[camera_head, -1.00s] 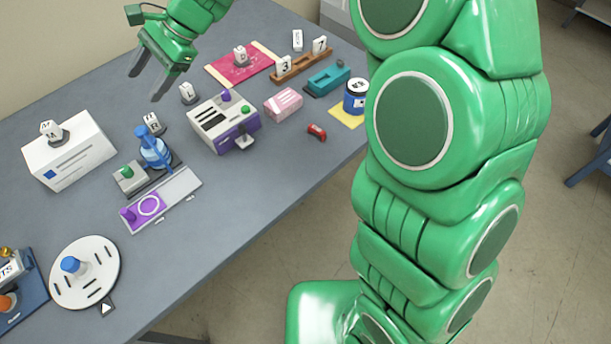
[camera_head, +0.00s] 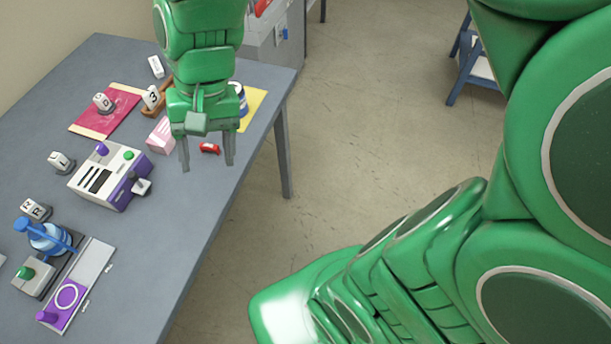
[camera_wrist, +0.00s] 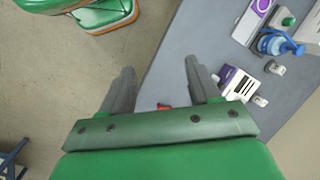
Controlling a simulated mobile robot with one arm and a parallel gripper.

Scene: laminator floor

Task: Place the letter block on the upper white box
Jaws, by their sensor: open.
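Several white letter blocks on dark round bases are in the head view: an L block (camera_head: 60,162), an R block (camera_head: 36,209) and a D block (camera_head: 102,102) on a red mat. Which one the task means is unclear. The L block also seems to show in the wrist view (camera_wrist: 260,101). The white box at the table's left, seen earlier, is out of view or cut off now. My gripper (camera_head: 207,163) is open and empty, pointing down over the table's right edge, right of the blocks. The wrist view shows its spread fingers (camera_wrist: 160,68).
A white-and-purple machine (camera_head: 108,176) stands left of my gripper. A pink box (camera_head: 161,136) and a small red object (camera_head: 209,148) are close to the fingers.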

